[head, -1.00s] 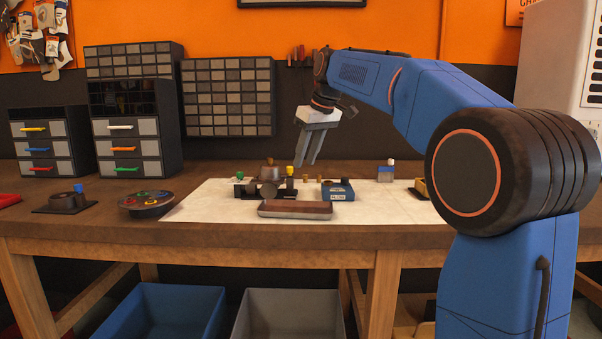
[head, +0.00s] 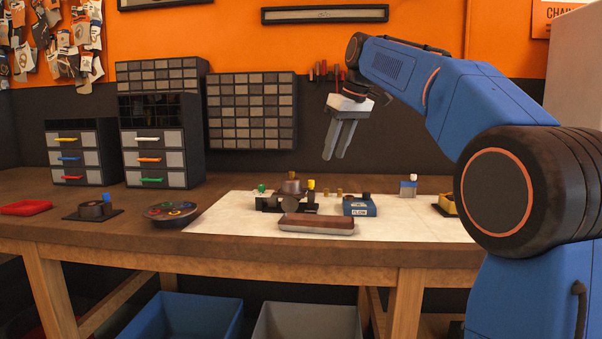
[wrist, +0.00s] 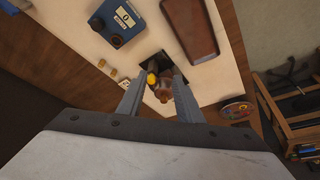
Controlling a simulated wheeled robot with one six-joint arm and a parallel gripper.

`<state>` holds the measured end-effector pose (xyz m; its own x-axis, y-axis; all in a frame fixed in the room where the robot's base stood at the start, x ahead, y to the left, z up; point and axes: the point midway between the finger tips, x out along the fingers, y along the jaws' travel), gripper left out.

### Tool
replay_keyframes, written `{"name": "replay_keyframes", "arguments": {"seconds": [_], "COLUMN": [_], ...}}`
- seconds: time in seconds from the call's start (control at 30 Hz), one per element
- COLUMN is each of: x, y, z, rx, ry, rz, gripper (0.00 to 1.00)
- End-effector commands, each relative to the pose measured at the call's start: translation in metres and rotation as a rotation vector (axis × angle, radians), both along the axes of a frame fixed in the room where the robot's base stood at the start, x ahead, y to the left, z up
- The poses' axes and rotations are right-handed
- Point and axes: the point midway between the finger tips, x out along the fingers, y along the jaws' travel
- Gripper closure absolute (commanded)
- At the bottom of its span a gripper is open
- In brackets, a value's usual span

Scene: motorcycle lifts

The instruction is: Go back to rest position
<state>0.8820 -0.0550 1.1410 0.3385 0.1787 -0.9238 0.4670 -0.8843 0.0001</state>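My gripper (head: 339,138) hangs in the air above the workbench in the head view, its two fingers pointing down. The fingers are apart and nothing shows between them in the head view. In the wrist view my gripper (wrist: 160,98) also shows its two fingers apart. Between and beyond them, lower on the bench, is a dark fixture with a brown round part (wrist: 162,92) and a yellow knob (wrist: 152,79). The same fixture (head: 287,202) stands on the white mat (head: 400,224) in the head view, apart from the fingers.
A brown tray (head: 316,224) lies at the mat's front, with a blue box (head: 359,207) behind it to the right. A round dish of coloured pieces (head: 170,211) and a red tray (head: 26,208) are at left. Drawer cabinets (head: 153,157) stand at the back left.

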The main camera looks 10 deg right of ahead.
Motion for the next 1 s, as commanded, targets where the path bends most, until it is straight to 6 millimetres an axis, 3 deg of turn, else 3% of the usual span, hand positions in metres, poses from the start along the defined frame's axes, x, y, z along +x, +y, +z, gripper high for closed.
{"name": "replay_keyframes", "arguments": {"seconds": [0.17,0.47,0.77,1.0], "x": [-0.016,-0.097,-0.188,-0.262], "y": [0.001,0.001,-0.002,-0.005], "z": [-0.006,-0.057,-0.133,-0.210], "rx": [0.000,0.002,0.001,0.001], "ry": [0.001,0.007,0.004,-0.002], "rz": [-0.022,-0.139,-0.258,-0.344], "gripper": [0.68,0.68,0.68,0.68]}}
